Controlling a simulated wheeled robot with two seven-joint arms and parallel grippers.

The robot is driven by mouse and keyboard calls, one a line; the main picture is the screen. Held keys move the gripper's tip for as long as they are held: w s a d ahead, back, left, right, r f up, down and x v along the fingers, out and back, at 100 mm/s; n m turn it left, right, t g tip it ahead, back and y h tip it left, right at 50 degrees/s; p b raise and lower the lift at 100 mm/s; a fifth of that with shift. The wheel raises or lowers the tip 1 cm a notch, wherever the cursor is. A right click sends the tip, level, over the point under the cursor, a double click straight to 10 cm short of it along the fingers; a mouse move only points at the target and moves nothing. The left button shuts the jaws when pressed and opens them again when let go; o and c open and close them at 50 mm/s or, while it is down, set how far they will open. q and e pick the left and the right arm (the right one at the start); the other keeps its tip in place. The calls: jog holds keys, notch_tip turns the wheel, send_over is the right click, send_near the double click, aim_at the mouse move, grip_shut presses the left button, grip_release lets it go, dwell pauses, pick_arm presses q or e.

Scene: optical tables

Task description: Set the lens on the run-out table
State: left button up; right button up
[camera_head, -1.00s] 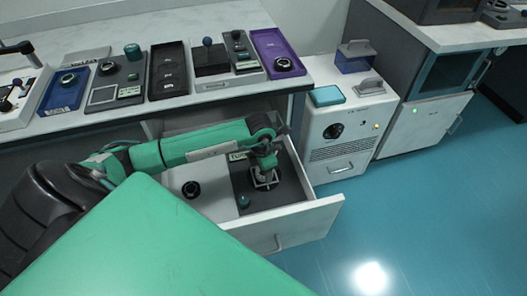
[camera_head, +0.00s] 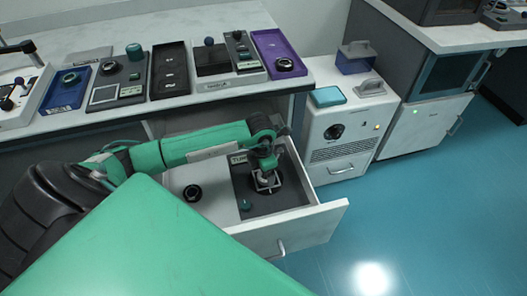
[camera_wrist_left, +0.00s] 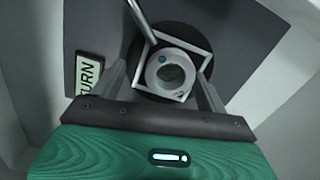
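My left gripper (camera_head: 267,183) reaches down into the open drawer (camera_head: 290,237). In the left wrist view its fingers (camera_wrist_left: 165,85) stand apart, either side of a pale square frame (camera_wrist_left: 204,49). A light ring with a dark centre (camera_wrist_left: 172,74) shows inside the frame, probably the lens; I cannot be sure. Gaps show beside the fingers, and I see no firm hold. A black round disc (camera_wrist_left: 226,42) lies under the frame on the drawer's dark grey half. I cannot surely tell which thing is the run-out table. My right gripper is not in view.
The drawer's white half holds a black round knob-like part (camera_head: 192,192); its dark half holds a small teal knob (camera_head: 246,205). A label (camera_wrist_left: 88,75) reads "TURN" in part. Devices and trays, including a purple tray (camera_head: 272,45), fill the bench above. A white cabinet (camera_head: 345,135) stands right.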

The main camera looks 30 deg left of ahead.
pick_arm(q)
jog(key=shift+f, duration=0.2)
jog(key=r, duration=0.2)
jog(key=r+p, duration=0.1)
jog(key=r, duration=0.1)
jog(key=shift+w+a, duration=0.1)
jog(key=shift+w, duration=0.1)
notch_tip(320, 180, up, 9)
jog(key=shift+s+f+p, duration=0.15)
jog(key=shift+s+p, duration=0.15)
jog(key=shift+p, duration=0.05)
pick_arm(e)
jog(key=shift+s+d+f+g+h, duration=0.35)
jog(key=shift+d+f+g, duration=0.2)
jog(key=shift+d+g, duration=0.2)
pick_arm(q)
jog(key=shift+a, duration=0.1)
